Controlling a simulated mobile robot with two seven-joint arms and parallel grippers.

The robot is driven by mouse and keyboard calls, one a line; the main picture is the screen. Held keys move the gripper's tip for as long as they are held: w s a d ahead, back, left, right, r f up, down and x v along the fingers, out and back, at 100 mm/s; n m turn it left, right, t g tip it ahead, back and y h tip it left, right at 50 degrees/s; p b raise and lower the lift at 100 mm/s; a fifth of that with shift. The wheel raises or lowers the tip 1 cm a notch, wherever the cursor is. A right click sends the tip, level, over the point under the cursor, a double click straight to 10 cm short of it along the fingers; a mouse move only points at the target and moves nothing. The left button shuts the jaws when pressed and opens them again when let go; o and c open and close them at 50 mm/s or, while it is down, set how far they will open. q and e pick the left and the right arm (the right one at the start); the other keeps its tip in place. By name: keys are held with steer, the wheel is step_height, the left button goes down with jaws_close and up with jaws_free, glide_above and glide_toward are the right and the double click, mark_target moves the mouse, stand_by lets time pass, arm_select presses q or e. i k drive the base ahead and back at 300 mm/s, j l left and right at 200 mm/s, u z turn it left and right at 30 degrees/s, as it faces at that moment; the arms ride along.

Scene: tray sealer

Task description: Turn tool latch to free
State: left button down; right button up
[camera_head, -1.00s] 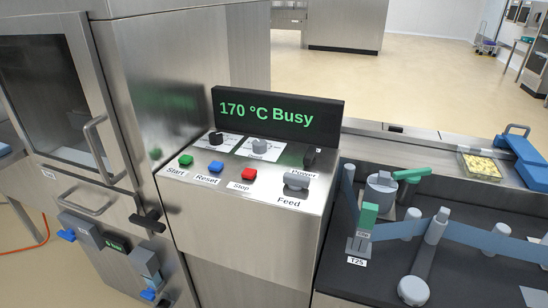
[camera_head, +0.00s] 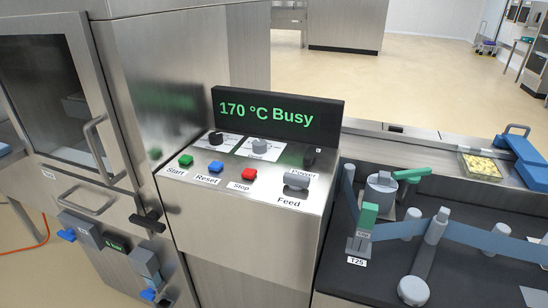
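I cannot read a label that marks the tool latch. Several handles show on the lower front of the steel machine: a black handle (camera_head: 147,222), a grey block with a blue lever (camera_head: 67,235) at the lower left, and a grey-blue block (camera_head: 146,264) with a blue tab (camera_head: 148,295) below it. A small green-lit display (camera_head: 116,245) sits between them. The main display (camera_head: 265,117) reads "170 °C Busy". Neither of my grippers is in view.
The control panel has green Start (camera_head: 185,160), blue Reset (camera_head: 215,167) and red Stop (camera_head: 248,174) buttons and a Feed knob (camera_head: 296,181). The glass door (camera_head: 48,95) is shut. Rollers with blue film (camera_head: 400,230) fill the right side.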

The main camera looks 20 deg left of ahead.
mark_target(150, 221)
steer(key=u, duration=1.45)
